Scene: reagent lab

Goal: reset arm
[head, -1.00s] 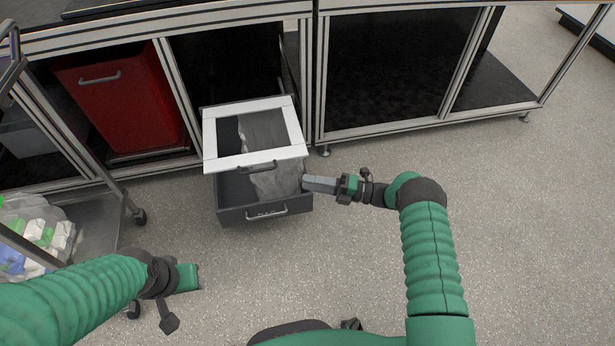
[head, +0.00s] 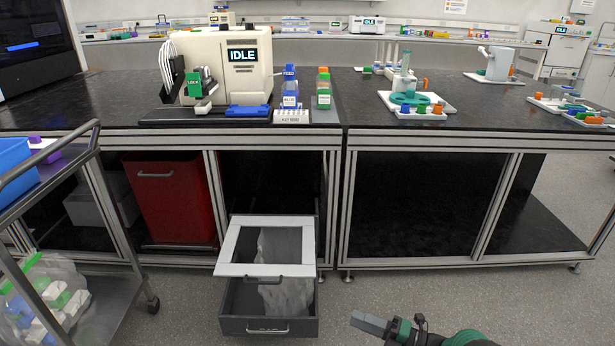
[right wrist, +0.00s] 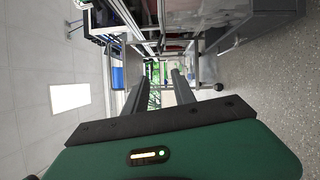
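My right gripper (head: 362,321) shows at the bottom of the head view, to the right of the open drawer and apart from it. In the right wrist view its two fingers (right wrist: 159,78) stand apart with nothing between them. My left gripper is out of view. Most of my right arm is cut off by the lower edge of the head view.
A dark drawer (head: 239,326) with a white frame (head: 225,256) and a clear bag (head: 286,290) stands pulled out below the bench (head: 390,137). A cart (head: 102,298) is at left; a red bin (head: 172,205) sits under the bench.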

